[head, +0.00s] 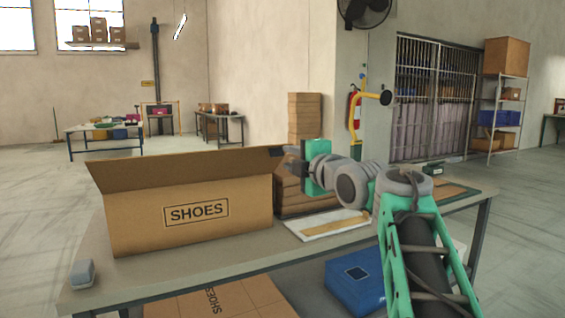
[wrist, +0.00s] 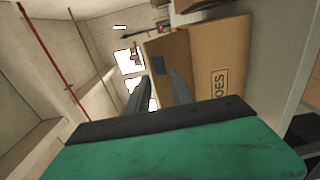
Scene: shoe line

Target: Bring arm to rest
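My arm reaches in from the lower right in the head view and bends left over the table. My gripper (head: 286,159) is at the upper right corner of the open cardboard shoe box (head: 145,218), pointing left. I cannot tell whether it touches the box. In the wrist view, the two dark fingers of my gripper (wrist: 160,80) stand apart with nothing held between them. The shoe box (wrist: 208,72) lies beyond them, tilted in that view. The box's inside is hidden by its front wall in the head view.
The grey table (head: 240,262) carries the box, a small grey object (head: 82,273) at the left corner, a white-bordered flat panel (head: 325,226) and stacked brown cartons behind my gripper. A blue box (head: 358,283) sits below the tabletop. Open floor lies left.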

